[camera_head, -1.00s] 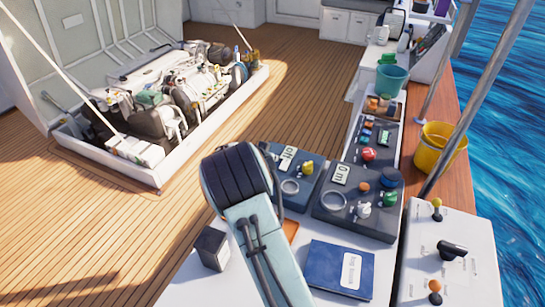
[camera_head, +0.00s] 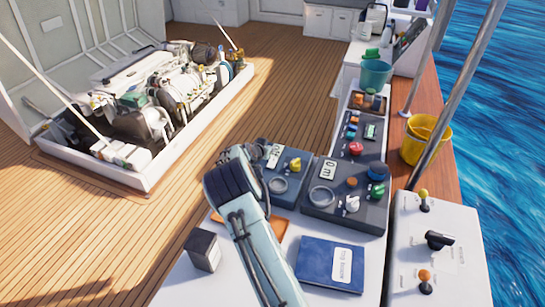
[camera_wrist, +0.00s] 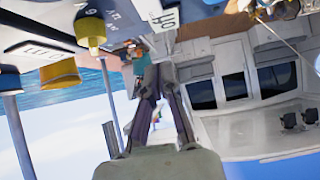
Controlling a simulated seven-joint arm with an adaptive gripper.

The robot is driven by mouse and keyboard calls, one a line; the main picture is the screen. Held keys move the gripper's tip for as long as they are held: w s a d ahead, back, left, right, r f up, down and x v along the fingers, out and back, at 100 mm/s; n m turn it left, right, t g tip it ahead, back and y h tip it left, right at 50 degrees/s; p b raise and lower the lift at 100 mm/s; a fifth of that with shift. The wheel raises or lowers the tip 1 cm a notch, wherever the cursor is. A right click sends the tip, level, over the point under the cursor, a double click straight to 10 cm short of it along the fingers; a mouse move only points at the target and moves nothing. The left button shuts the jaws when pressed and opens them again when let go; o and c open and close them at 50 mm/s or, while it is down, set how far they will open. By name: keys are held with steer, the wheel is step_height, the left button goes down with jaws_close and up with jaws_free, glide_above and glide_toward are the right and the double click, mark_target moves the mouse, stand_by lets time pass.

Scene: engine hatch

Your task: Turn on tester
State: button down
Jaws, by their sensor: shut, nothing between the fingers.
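Two dark blue control boxes stand side by side on the white counter, and no label readable here tells me which is the tester. The left box (camera_head: 285,191) has a display, a ring and a yellow knob (camera_head: 295,165). The right box (camera_head: 345,214) has a "0m" display (camera_head: 327,169), a ring, and orange, blue, green and white knobs. A third dark box (camera_head: 355,135) with a red button stands behind them. My gripper (camera_wrist: 156,70) is shut and empty in the wrist view, apart from any knob. In the head view my arm covers part of the left box and hides the gripper.
A blue book (camera_head: 330,265) lies in front of the boxes, and a dark cube (camera_head: 203,250) stands left of my arm. A white lever panel (camera_head: 440,255) is at the right. The open engine hatch (camera_head: 150,175) is left.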

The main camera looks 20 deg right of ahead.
mark_target(272, 163)
steer(key=f, duration=0.1)
steer(key=w+d+f, duration=0.1)
steer(key=f, duration=0.1)
steer(key=shift+w+d+f, duration=0.3)
steer(key=shift+f, duration=0.1)
steer(key=shift+w+d+f, duration=0.1)
steer(key=shift+f, duration=0.65)
